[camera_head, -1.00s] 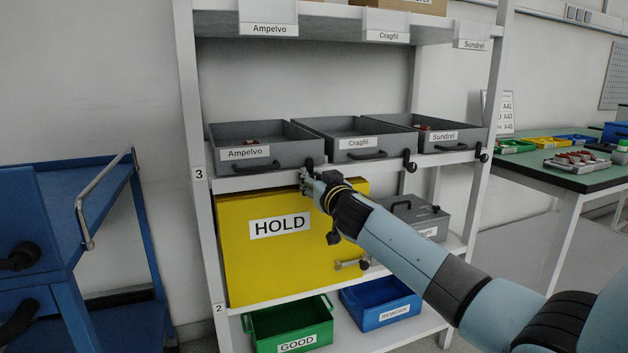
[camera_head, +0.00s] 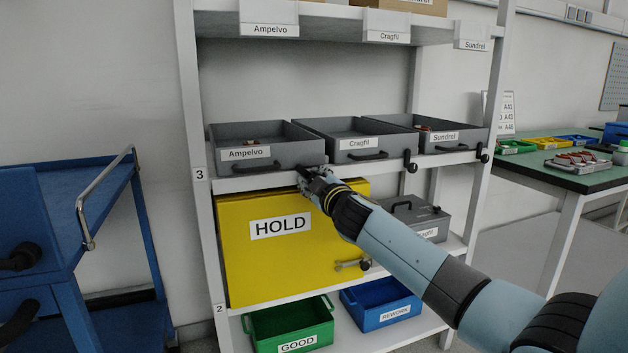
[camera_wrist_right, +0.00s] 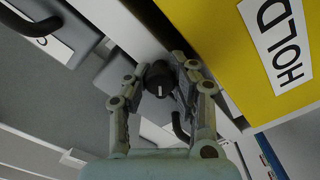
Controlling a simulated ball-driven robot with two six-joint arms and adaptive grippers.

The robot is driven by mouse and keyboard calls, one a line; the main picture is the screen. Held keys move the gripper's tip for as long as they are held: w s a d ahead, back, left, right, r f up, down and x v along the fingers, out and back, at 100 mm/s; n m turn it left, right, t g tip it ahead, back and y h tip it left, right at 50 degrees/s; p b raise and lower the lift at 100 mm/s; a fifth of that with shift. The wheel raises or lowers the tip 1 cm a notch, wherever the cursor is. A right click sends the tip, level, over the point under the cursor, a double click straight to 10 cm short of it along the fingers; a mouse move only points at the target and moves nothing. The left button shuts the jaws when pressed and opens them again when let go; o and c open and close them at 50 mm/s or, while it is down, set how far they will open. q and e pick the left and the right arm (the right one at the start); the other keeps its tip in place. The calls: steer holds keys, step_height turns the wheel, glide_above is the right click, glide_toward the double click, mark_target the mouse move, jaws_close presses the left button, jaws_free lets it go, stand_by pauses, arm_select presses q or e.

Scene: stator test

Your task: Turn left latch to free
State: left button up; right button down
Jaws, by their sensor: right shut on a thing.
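The left latch (camera_wrist_right: 158,78), a black knob with a white mark, sits on the shelf edge below the right end of the grey Ampelvo tray (camera_head: 290,163). My right gripper (camera_wrist_right: 160,84) is shut on this latch, with one finger on each side of it in the right wrist view. In the head view my right gripper (camera_head: 313,180) is at the shelf edge just above the yellow HOLD box and mostly hides the latch. My left gripper is not in view.
The yellow HOLD box (camera_head: 245,265) is close under my right gripper. Grey Cragfil (camera_head: 330,143) and Sundrel (camera_head: 470,138) trays stand to the right, with black latches (camera_head: 410,167) at the shelf edge. A blue cart (camera_head: 100,200) stands left.

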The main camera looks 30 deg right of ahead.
steer(key=n, duration=0.4)
steer(key=shift+s+a+f+n, duration=0.1)
steer(key=shift+f+n, duration=0.15)
steer(key=shift+n, duration=0.05)
steer(key=shift+f+n+p, duration=0.1)
steer(key=shift+n+p, duration=0.3)
steer(key=shift+n, duration=1.2)
steer(key=c, duration=1.2)
jaws_free()
steer(key=shift+c, duration=0.2)
steer(key=shift+o, duration=1)
steer(key=v, duration=1.2)
